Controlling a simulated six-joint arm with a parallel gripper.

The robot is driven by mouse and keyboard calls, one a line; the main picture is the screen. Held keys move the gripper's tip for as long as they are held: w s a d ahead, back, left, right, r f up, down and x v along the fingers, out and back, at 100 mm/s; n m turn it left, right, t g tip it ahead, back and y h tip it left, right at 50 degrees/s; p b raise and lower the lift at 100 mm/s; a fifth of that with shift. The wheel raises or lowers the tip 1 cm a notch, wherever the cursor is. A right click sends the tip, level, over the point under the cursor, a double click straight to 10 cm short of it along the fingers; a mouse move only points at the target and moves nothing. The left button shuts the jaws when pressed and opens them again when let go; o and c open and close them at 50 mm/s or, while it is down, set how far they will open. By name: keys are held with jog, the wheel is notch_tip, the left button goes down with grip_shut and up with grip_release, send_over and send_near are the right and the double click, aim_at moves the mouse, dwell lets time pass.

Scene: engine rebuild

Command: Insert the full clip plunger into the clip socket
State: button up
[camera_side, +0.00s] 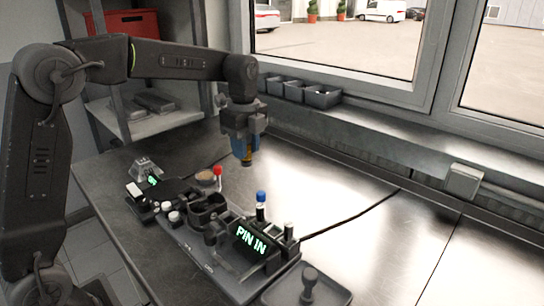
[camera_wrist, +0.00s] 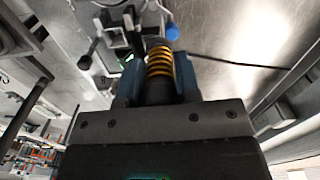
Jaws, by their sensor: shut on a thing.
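My gripper (camera_side: 243,152) hangs above the back of the fixture board, clear of it. It is shut on the clip plunger, a dark part wrapped in a yellow-orange spring (camera_wrist: 160,66), held between the blue jaws. In the side view only a bit of the plunger shows below the jaws, with its dark end pointing down in open air. The fixture board (camera_side: 205,262) carries several dark blocks and holders. I cannot tell which opening on it is the clip socket.
A red-topped pin (camera_side: 217,172) and a blue-topped pin (camera_side: 261,198) stand up from the board. A lit "PIN IN" display (camera_side: 251,239) is at its right part. A tray (camera_side: 340,294) with a grey knob is at the front. The metal bench (camera_side: 345,195) right of the board is clear.

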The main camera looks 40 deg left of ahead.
jog(key=s+a+n, duration=0.2)
jog(key=s+a, duration=0.2)
jog(key=a, duration=0.3)
jog(key=s+a+n, duration=0.2)
jog(key=s+a, duration=0.2)
jog(key=a, duration=0.4)
jog(key=shift+s+f, duration=0.15)
jog(key=shift+f, duration=2.4)
jog(key=shift+s+f, duration=0.15)
jog(key=shift+f, duration=2.35)
jog(key=shift+f, duration=1.4)
jog(key=o, duration=1)
jog(key=shift+o, duration=0.4)
jog(key=o, duration=0.3)
